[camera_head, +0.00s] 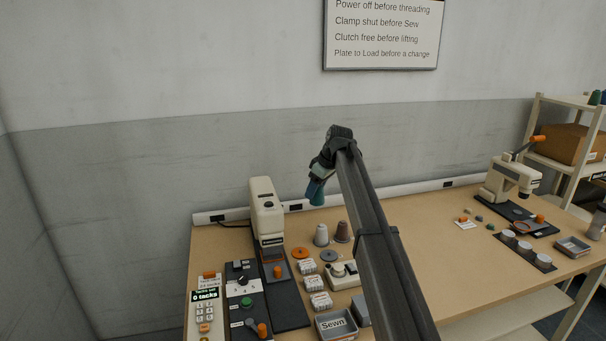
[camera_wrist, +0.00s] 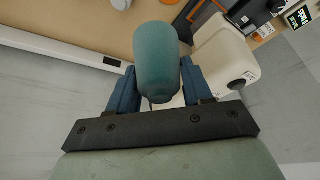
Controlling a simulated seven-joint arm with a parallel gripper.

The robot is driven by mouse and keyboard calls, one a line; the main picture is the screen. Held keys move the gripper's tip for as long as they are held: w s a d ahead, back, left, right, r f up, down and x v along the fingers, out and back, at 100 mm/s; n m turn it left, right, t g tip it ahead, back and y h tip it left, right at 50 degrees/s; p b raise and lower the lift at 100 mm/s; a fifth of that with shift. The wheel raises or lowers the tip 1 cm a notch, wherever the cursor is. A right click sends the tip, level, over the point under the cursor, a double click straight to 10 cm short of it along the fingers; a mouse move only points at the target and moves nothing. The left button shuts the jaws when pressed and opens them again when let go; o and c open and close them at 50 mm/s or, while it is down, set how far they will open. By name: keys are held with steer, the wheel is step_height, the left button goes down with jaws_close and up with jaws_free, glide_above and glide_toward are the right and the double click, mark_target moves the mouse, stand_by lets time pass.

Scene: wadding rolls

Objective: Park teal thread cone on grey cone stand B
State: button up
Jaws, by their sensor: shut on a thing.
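The teal thread cone (camera_wrist: 157,60) is held between the blue fingers of my gripper (camera_wrist: 155,85) in the wrist view. In the head view my gripper (camera_head: 317,184) is raised above the back of the table, with the cone (camera_head: 318,197) showing at its fingers. The cone is well clear of the tabletop. A flat grey disc (camera_head: 328,256) lies on the table below, beside a flat orange disc (camera_head: 300,253). They may be cone stands, but I cannot read any letter on them, so stand B is not certain.
A pale cone (camera_head: 321,236) and a brown cone (camera_head: 342,232) stand behind the discs. A cream machine (camera_head: 265,212) rises to their left. Small white boxes (camera_head: 313,284) and a tray marked Sewn (camera_head: 337,325) are nearer.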

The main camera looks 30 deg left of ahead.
steer(key=shift+n, duration=0.3)
steer(key=shift+w+d+f, duration=0.1)
steer(key=shift+d+f, duration=0.75)
steer(key=shift+f, duration=2.15)
steer(key=shift+s+d+f, duration=0.1)
steer(key=shift+d+f, duration=0.8)
steer(key=shift+f, duration=2.15)
steer(key=shift+w+d+f, duration=0.1)
steer(key=shift+d+f, duration=0.75)
steer(key=shift+f, duration=2.15)
steer(key=shift+f, duration=0.9)
steer(key=o, duration=1.6)
steer(key=shift+r, duration=0.1)
steer(key=shift+r, duration=3.9)
